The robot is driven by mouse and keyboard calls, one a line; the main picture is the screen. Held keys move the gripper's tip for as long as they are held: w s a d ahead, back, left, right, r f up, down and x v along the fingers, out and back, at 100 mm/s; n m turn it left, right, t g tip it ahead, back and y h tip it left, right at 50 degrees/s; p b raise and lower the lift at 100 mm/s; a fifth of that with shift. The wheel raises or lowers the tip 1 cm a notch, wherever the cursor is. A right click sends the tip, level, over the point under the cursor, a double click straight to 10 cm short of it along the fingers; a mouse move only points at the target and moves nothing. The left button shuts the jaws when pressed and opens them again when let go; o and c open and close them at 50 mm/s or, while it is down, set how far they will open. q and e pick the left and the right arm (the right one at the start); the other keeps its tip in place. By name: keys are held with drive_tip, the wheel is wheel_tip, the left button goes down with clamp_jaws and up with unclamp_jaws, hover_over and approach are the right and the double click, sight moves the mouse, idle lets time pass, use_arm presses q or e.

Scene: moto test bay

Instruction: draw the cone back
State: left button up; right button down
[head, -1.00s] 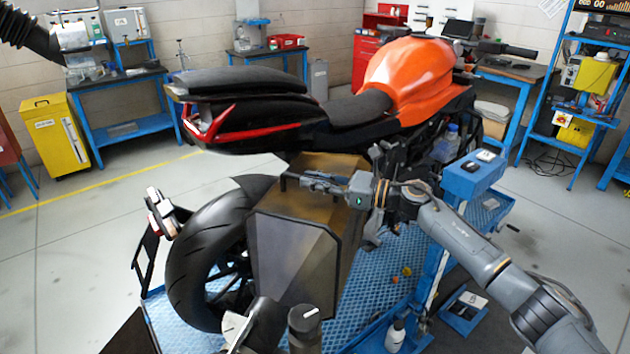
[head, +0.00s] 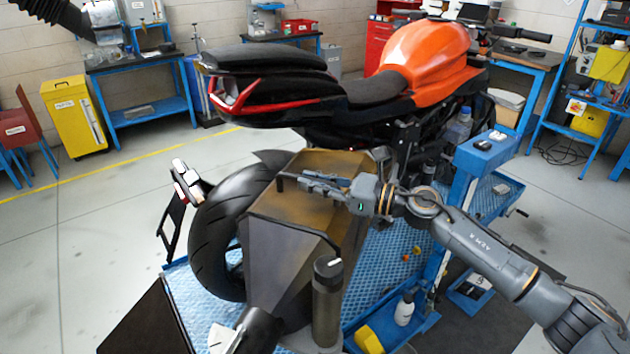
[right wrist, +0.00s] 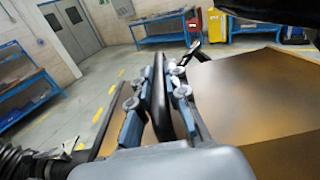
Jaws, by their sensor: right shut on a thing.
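The cone (head: 290,222) is a large, boxy, brown-gold funnel with a dark rim, standing beside the motorcycle's rear wheel (head: 215,240). Its brown panel (right wrist: 250,85) fills the right of the right wrist view. My right gripper (head: 300,182) reaches in from the right over the top of the cone. Its jaws are shut on a thin black bar at the cone's top; the bar (right wrist: 160,95) also shows between the fingers in the right wrist view. The gripper hides part of the cone's top. My left gripper is not in view.
The orange and black motorcycle (head: 425,62) stands just behind the cone. A dark upright cylinder (head: 327,305) stands close in front of it. A blue lift post (head: 460,200) and a white bottle (head: 404,310) are to the right. Open floor lies to the left.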

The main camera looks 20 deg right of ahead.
drive_tip(key=c, duration=1.3)
unclamp_jaws()
drive_tip(key=shift+s+a+f, duration=0.25)
drive_tip(key=shift+c, duration=0.2)
drive_tip(key=shift+r, duration=0.15)
drive_tip(key=shift+d, duration=0.1)
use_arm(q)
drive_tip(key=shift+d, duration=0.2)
use_arm(e)
drive_tip(key=v, duration=1.1)
drive_tip(key=shift+s+d, duration=0.25)
drive_tip(key=shift+s, duration=0.1)
